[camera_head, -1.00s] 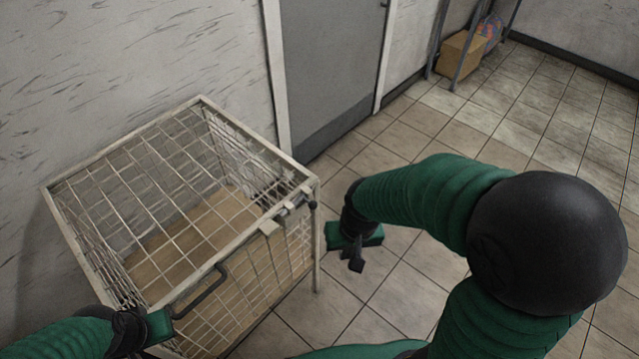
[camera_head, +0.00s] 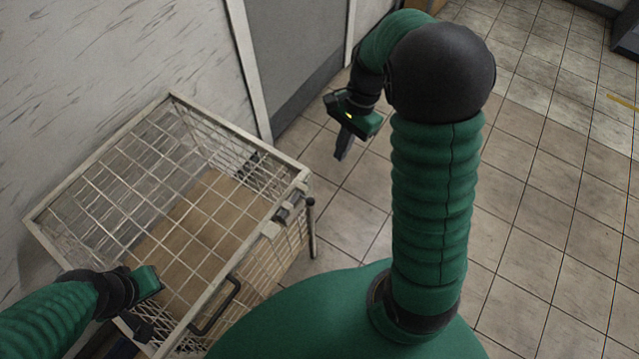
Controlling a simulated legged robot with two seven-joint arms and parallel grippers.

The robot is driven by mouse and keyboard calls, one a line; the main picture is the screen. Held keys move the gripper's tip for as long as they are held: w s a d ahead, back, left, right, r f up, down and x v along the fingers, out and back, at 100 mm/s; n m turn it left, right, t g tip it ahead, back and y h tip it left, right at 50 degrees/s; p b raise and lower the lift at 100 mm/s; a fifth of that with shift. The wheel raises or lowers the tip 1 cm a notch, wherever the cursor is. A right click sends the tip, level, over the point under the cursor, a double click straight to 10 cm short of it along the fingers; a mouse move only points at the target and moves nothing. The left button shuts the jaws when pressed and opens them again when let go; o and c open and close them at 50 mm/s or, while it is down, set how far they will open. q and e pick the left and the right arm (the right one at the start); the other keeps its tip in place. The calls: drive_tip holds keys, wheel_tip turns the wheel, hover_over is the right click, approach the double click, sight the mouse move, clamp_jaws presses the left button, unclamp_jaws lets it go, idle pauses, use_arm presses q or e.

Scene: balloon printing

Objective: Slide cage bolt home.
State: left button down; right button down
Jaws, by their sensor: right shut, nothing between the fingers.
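The wire cage (camera_head: 112,138) stands against the wall at left, with a pale frame and a mesh top. A small grey bolt (camera_head: 287,211) shows at its right front corner, near a dark-topped post (camera_head: 311,215); how far it is slid cannot be made out. A dark bar handle (camera_head: 218,312) is on the cage's front. My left gripper (camera_head: 140,325) is over the cage's front left edge, apart from the handle; its jaws are unclear. My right gripper (camera_head: 343,146) is shut and empty, in the air beyond and right of the bolt, not touching the cage.
A grey door (camera_head: 295,50) is in the wall behind the cage. The tiled floor (camera_head: 560,200) to the right is mostly clear. A dark object (camera_head: 627,35) stands at the far right edge, and a yellow strip (camera_head: 624,102) lies near it.

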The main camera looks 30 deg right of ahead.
sight(312, 203)
drive_tip(key=s+a+f+p, duration=0.1)
drive_tip(key=a+f, duration=0.5)
drive_tip(key=f, duration=0.4)
drive_tip(key=shift+a+f, duration=0.2)
drive_tip(key=shift+a, duration=0.2)
drive_tip(key=shift+s+a+p, duration=0.2)
drive_tip(key=shift+s+a, duration=0.15)
drive_tip(key=shift+a, duration=0.55)
drive_tip(key=shift+s+a+p, duration=0.15)
drive_tip(key=shift+s+a, duration=0.2)
drive_tip(key=shift+a, duration=0.5)
